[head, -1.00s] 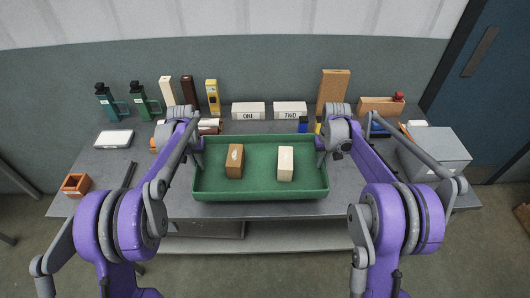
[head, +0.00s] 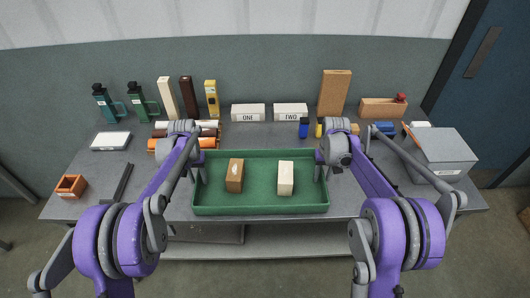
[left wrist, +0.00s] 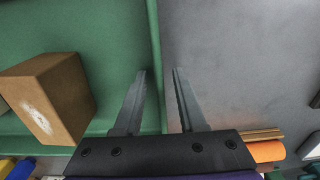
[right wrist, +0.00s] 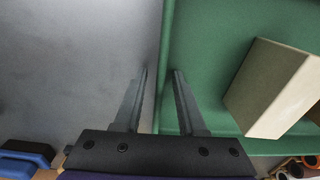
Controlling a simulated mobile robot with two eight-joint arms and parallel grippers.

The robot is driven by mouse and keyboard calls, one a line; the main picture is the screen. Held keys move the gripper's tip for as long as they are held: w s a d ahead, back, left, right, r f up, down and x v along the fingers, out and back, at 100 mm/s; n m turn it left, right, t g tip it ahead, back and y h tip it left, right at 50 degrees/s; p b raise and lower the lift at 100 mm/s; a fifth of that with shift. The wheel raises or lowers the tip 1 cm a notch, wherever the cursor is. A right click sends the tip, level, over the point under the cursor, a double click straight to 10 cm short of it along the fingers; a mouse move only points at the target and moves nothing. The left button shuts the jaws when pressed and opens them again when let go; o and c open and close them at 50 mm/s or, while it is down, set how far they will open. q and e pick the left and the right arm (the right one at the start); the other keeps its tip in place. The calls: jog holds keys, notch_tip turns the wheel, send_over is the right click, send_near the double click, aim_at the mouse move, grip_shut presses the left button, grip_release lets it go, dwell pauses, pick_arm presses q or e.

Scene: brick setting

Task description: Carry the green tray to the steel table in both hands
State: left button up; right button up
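The green tray (head: 260,209) sits level at the front middle of the grey table, close above or on its top. It holds a brown block (head: 235,176) and a cream block (head: 285,178). My left gripper (head: 199,176) is at the tray's left wall; in the left wrist view its fingers (left wrist: 159,75) stand apart either side of that wall (left wrist: 153,40), with a gap showing. My right gripper (head: 322,170) is at the right wall; in the right wrist view its fingers (right wrist: 160,73) also stand apart astride the wall (right wrist: 166,40). The tray's underside is hidden.
The grey table (head: 320,227) has bottles, upright boxes and labelled white boxes (head: 248,112) along its back. Orange and white tubes (head: 205,142) lie behind the tray. A grey box (head: 442,153) stands right, an orange container (head: 71,186) left. Bare tabletop shows beside the tray.

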jog(key=shift+r, duration=0.15)
pick_arm(q)
notch_tip(320, 180, up, 12)
pick_arm(e)
notch_tip(320, 180, up, 12)
dwell(0.5)
jog(key=shift+s, duration=0.1)
